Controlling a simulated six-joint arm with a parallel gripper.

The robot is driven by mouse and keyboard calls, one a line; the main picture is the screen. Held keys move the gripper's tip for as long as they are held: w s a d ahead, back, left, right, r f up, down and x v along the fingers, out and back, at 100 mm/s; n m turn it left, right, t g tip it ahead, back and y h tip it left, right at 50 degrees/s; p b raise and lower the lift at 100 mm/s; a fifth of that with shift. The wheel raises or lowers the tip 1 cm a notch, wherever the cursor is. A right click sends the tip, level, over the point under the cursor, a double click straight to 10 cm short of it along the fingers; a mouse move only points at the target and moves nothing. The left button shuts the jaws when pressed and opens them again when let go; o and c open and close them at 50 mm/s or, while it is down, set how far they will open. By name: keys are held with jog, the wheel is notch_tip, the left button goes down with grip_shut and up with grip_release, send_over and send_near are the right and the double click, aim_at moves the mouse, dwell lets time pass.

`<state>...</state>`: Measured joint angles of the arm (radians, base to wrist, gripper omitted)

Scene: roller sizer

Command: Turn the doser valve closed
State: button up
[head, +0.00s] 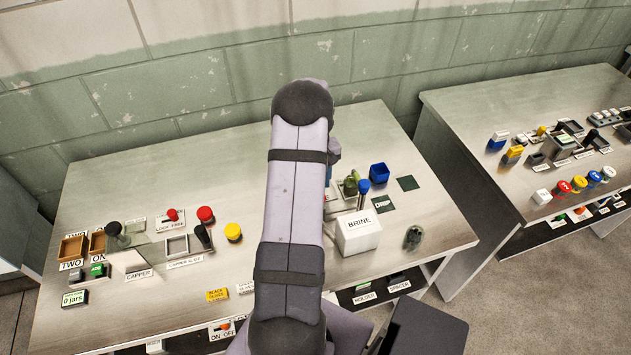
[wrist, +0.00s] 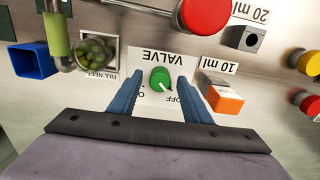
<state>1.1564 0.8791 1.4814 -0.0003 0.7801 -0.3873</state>
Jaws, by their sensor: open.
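The doser valve is a small round green knob (wrist: 160,78) with a white pointer mark, on a white plate (wrist: 142,62) lettered VALVE, upside down in the wrist view. The mark slants to the lower right, towards the OFF lettering. The lettering at the lower left is partly hidden by a finger. My gripper (wrist: 160,84) is open, its blue fingers on either side of the knob. I cannot tell whether they touch it. In the head view my arm hides the valve and most of the gripper.
A white BRINE box (head: 358,236) stands right of my arm in the head view.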

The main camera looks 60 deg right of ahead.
jog(key=shift+r+b, duration=1.1)
jog(key=shift+r, duration=2.55)
jog(key=shift+w+a, duration=0.2)
jog(key=w+a+r+n, duration=0.2)
jog(key=w+a, duration=0.3)
jog(key=a, duration=0.6)
jog(key=w+a+r+n, duration=0.2)
jog(key=w+a, duration=0.4)
jog(key=a, duration=0.4)
jog(key=s+a+n, duration=0.2)
jog(key=s+a, duration=0.2)
jog(key=a, duration=0.7)
jog(key=s+a+f+n, duration=0.1)
jog(key=s+a, duration=0.4)
jog(key=a, duration=0.7)
jog(key=shift+a+f+n, duration=0.15)
jog(key=shift+a+n, duration=0.05)
jog(key=shift+n, duration=0.7)
